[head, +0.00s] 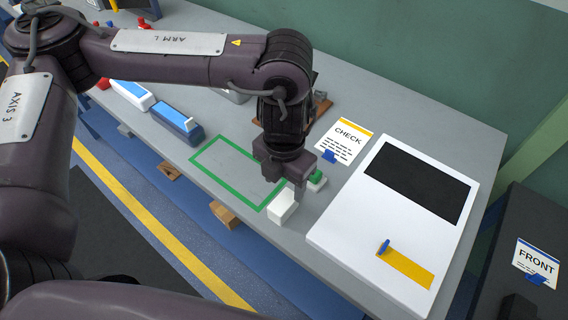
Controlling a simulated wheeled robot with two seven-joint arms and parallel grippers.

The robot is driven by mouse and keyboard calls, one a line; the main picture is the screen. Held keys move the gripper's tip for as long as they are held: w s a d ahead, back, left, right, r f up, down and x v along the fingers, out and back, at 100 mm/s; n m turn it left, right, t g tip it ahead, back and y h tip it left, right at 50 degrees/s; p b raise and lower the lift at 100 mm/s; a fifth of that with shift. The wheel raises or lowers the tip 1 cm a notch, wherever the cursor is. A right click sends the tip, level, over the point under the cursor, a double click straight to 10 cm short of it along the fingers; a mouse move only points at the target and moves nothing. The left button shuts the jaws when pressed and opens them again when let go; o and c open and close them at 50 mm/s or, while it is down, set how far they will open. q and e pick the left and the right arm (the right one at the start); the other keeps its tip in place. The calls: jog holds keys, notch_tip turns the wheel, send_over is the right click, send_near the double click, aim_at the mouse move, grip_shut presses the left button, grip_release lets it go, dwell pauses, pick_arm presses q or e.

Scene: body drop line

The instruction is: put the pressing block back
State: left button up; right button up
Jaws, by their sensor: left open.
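A small white block (283,206) sits on the grey bench at the near right corner of a green outlined rectangle (225,143); I cannot tell for sure that it is the pressing block. My left gripper (289,180) points down just above and behind the white block, with its jaws open; whether a finger touches the block is unclear. A small green-topped piece with a pale base (317,179) stands just right of the gripper. My right gripper is out of view.
A white panel (340,220) with a dark screen and a yellow strip lies to the right. Blue-and-white (132,94) and dark blue (178,122) pieces lie to the left. The green outline's inside looks mostly clear.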

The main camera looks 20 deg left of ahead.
aim_at(284, 200)
pick_arm(q)
notch_tip(284, 200, up, 6)
jog(key=shift+f, duration=0.1)
dwell(0.7)
